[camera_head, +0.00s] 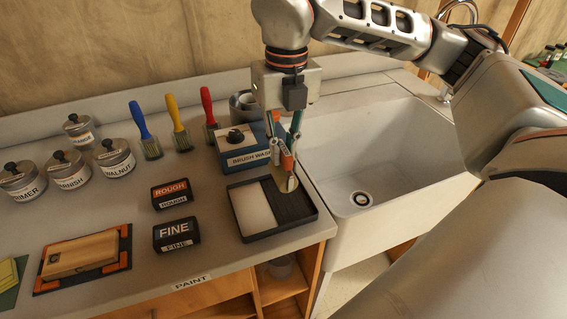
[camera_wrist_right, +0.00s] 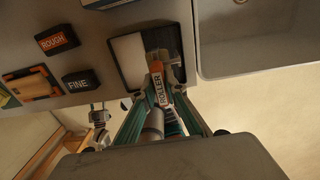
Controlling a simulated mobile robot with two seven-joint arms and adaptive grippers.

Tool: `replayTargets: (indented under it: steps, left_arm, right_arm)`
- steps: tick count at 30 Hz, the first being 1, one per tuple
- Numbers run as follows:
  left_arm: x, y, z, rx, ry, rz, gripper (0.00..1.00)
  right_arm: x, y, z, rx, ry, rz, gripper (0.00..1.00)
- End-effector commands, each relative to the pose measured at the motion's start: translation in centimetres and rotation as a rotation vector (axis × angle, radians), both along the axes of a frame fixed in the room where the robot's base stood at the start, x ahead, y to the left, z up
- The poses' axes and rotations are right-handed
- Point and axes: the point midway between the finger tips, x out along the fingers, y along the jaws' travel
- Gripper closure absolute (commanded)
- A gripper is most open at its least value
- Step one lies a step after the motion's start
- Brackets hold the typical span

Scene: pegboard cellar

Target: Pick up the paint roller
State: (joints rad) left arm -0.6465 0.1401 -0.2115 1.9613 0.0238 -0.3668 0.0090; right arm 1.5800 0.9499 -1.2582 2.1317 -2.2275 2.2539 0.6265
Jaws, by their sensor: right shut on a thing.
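The paint roller has an orange handle marked ROLLER (camera_wrist_right: 158,88) in the right wrist view. In the head view its pale head (camera_head: 287,183) is at the dark back part of the paint tray (camera_head: 281,230). I cannot tell whether the roller touches the tray. My right gripper (camera_head: 286,150) points down from above and is shut on the handle, with its teal fingers (camera_wrist_right: 158,112) on either side of it in the wrist view. The fingers hide part of the handle. My left gripper does not show in the head view.
A white sink (camera_head: 405,150) lies right of the tray. A BRUSH WASH box (camera_head: 243,157) stands close behind it. ROUGH (camera_head: 171,194) and FINE (camera_head: 176,234) blocks lie to its left. Several brushes and jars stand farther back left.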

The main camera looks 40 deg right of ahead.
Motion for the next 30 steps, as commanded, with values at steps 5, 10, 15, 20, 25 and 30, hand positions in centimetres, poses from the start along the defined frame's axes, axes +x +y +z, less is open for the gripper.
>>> replayTargets:
  steps: [5, 10, 15, 20, 25, 30]
  left_arm:
    - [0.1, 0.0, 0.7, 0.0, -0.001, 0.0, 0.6]
    - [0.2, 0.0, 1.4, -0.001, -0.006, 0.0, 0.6]
    - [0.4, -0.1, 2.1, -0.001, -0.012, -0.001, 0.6]
    - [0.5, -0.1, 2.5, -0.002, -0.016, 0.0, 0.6]
    - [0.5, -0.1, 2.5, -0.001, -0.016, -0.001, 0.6]
    - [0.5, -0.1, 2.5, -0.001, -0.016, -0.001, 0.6]
  right_arm:
    - [0.1, 0.0, 5.6, 0.001, -0.009, 0.001, 1.0]
    - [0.0, 0.0, 9.9, 0.0, -0.007, 0.0, 1.0]
    - [0.0, 0.0, 12.7, 0.0, -0.004, 0.001, 1.0]
    - [0.0, 0.0, 14.1, 0.0, -0.002, 0.001, 1.0]
    - [0.0, 0.0, 14.4, 0.001, -0.001, 0.001, 1.0]
    - [0.0, 0.0, 14.4, 0.001, 0.0, 0.001, 1.0]
